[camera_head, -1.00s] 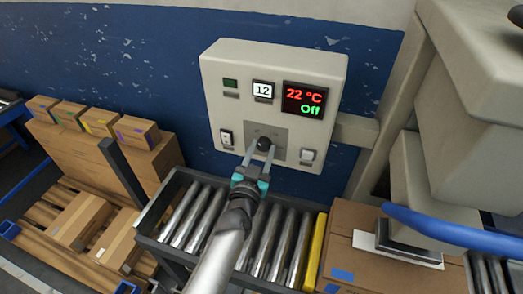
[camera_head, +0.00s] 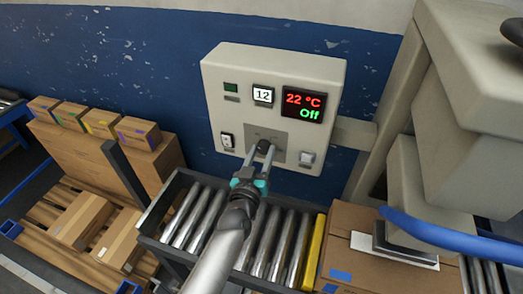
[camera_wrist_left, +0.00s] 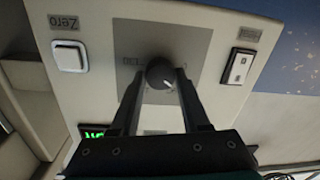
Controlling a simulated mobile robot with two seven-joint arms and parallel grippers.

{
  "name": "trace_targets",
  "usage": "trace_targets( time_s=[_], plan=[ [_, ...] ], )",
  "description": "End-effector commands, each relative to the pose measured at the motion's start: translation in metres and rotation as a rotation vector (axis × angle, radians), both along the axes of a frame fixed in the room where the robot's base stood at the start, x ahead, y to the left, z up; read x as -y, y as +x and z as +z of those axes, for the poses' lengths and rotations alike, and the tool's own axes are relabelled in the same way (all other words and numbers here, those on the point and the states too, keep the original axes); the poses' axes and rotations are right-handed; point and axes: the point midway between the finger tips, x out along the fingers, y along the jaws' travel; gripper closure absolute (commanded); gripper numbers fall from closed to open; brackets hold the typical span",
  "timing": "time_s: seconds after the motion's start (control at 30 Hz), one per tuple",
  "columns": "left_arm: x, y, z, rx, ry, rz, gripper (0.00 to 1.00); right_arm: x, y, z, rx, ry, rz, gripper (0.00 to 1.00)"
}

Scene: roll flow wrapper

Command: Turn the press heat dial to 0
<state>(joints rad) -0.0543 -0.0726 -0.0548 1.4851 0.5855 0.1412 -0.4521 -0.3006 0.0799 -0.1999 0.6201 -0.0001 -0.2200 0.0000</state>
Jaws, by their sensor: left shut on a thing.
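The press heat dial is a round black knob (camera_wrist_left: 160,73) with a white mark, on a grey plate of the beige control box (camera_head: 222,75). In the wrist view the mark points to the lower right. My left gripper (camera_head: 262,150) reaches up to the dial and is shut on it, one finger on each side; it also shows in the left wrist view (camera_wrist_left: 160,80). In the head view the fingers partly hide the dial. The display (camera_head: 303,102) reads 22 °C and Off. My right gripper is not in view.
A white rocker switch labelled Zero (camera_wrist_left: 69,56) and another rocker switch (camera_wrist_left: 239,66) flank the dial. A counter (camera_head: 263,94) shows 12. Below the box is a roller conveyor (camera_head: 204,215). A cardboard box (camera_head: 345,220) sits at right under the press head.

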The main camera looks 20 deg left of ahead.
Motion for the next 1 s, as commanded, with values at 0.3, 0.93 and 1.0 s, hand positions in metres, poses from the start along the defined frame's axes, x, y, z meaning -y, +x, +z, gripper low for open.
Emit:
trace_targets(
  time_s=[0.3,0.93,1.0],
  plan=[
    [-0.0012,0.0003,0.0020,-0.008,-0.300,0.001,1.00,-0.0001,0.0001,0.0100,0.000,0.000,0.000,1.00],
    [-0.0023,0.0004,0.0013,-0.025,-0.775,0.000,1.00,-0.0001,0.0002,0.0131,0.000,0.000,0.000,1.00],
    [-0.0023,0.0004,0.0013,-0.026,-0.802,0.000,1.00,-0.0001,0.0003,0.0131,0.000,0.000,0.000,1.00]
  ],
)
